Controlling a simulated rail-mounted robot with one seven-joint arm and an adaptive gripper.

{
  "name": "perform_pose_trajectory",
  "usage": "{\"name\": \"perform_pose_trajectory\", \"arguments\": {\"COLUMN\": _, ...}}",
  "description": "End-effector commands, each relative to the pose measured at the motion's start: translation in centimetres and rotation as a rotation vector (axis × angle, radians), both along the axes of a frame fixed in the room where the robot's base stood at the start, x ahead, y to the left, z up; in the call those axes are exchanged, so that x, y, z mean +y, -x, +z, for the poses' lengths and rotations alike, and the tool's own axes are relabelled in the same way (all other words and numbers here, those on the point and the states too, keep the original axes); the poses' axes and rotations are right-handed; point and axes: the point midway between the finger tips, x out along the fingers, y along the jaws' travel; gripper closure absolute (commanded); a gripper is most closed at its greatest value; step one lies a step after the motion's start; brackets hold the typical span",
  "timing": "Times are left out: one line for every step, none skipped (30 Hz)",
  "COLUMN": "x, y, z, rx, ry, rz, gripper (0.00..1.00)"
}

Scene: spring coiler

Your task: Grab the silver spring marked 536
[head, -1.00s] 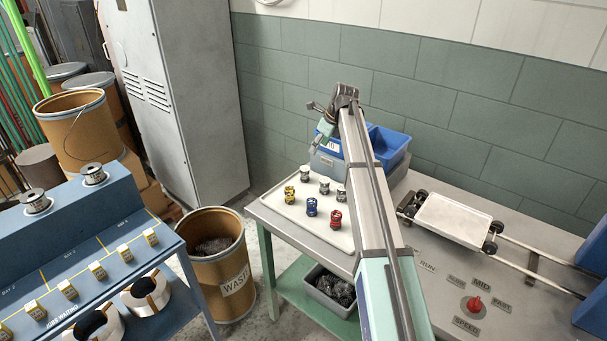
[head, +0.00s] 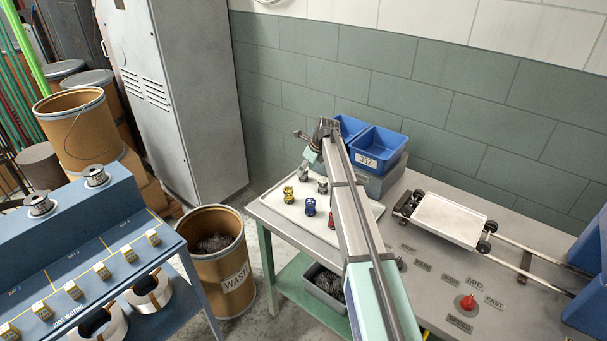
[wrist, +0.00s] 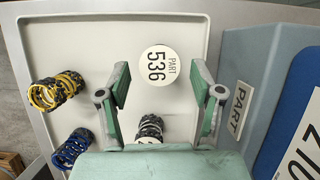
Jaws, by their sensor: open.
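In the wrist view a round white top marked "PART 536" (wrist: 158,66) faces the camera; the body of its silver spring is hidden beneath it. My gripper (wrist: 160,76) is open, with one finger on each side of that top and a gap on both sides. In the head view my gripper (head: 306,172) is low over the back left of the white tray (head: 272,199) and covers that spring. Another silver spring (wrist: 150,127) stands close by, partly hidden behind my gripper's body; a silver spring also shows in the head view (head: 323,186).
A yellow spring (head: 288,194), a blue spring (head: 310,206) and a red spring (head: 331,222), partly behind my arm, share the tray. A blue bin marked 352 (head: 378,148) stands behind.

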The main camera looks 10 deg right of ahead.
Motion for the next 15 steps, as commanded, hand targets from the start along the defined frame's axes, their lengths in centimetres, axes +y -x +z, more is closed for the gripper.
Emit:
{"name": "perform_pose_trajectory", "arguments": {"x": 0.2, "y": -0.2, "z": -0.4, "rx": 0.001, "ry": 0.0, "rz": 0.0, "gripper": 0.34}}
{"name": "perform_pose_trajectory", "arguments": {"x": 0.3, "y": -0.3, "z": -0.8, "rx": 0.002, "ry": -0.001, "rz": 0.001, "gripper": 0.34}}
{"name": "perform_pose_trajectory", "arguments": {"x": 0.5, "y": -0.4, "z": -1.3, "rx": 0.003, "ry": 0.0, "rz": 0.001, "gripper": 0.34}}
{"name": "perform_pose_trajectory", "arguments": {"x": 0.6, "y": -0.6, "z": -1.7, "rx": 0.002, "ry": -0.001, "rz": 0.001, "gripper": 0.34}}
{"name": "perform_pose_trajectory", "arguments": {"x": 0.7, "y": -0.7, "z": -2.1, "rx": 0.001, "ry": 0.0, "rz": 0.0, "gripper": 0.34}}
{"name": "perform_pose_trajectory", "arguments": {"x": 0.8, "y": -0.8, "z": -2.6, "rx": 0.001, "ry": 0.0, "rz": 0.0, "gripper": 0.34}}
{"name": "perform_pose_trajectory", "arguments": {"x": 0.8, "y": -0.9, "z": -2.8, "rx": 0.001, "ry": 0.0, "rz": 0.0, "gripper": 0.34}}
{"name": "perform_pose_trajectory", "arguments": {"x": 0.9, "y": -0.9, "z": -3.0, "rx": 0.001, "ry": 0.0, "rz": 0.0, "gripper": 0.34}}
{"name": "perform_pose_trajectory", "arguments": {"x": 1.0, "y": -1.0, "z": -3.2, "rx": 0.0, "ry": 0.0, "rz": 0.0, "gripper": 0.34}}
{"name": "perform_pose_trajectory", "arguments": {"x": 1.0, "y": -1.0, "z": -3.3, "rx": 0.0, "ry": 0.0, "rz": 0.0, "gripper": 0.34}}
{"name": "perform_pose_trajectory", "arguments": {"x": 1.0, "y": -1.0, "z": -3.3, "rx": 0.0, "ry": 0.0, "rz": 0.0, "gripper": 0.34}}
{"name": "perform_pose_trajectory", "arguments": {"x": 1.0, "y": -1.0, "z": -3.3, "rx": 0.0, "ry": 0.0, "rz": 0.0, "gripper": 0.34}}
{"name": "perform_pose_trajectory", "arguments": {"x": 1.0, "y": -1.0, "z": -3.3, "rx": 0.0, "ry": 0.0, "rz": 0.0, "gripper": 0.34}}
{"name": "perform_pose_trajectory", "arguments": {"x": 1.0, "y": -1.0, "z": -3.3, "rx": 0.0, "ry": 0.0, "rz": 0.0, "gripper": 0.34}}
{"name": "perform_pose_trajectory", "arguments": {"x": 1.0, "y": -1.0, "z": -3.3, "rx": 0.0, "ry": 0.0, "rz": 0.0, "gripper": 0.34}}
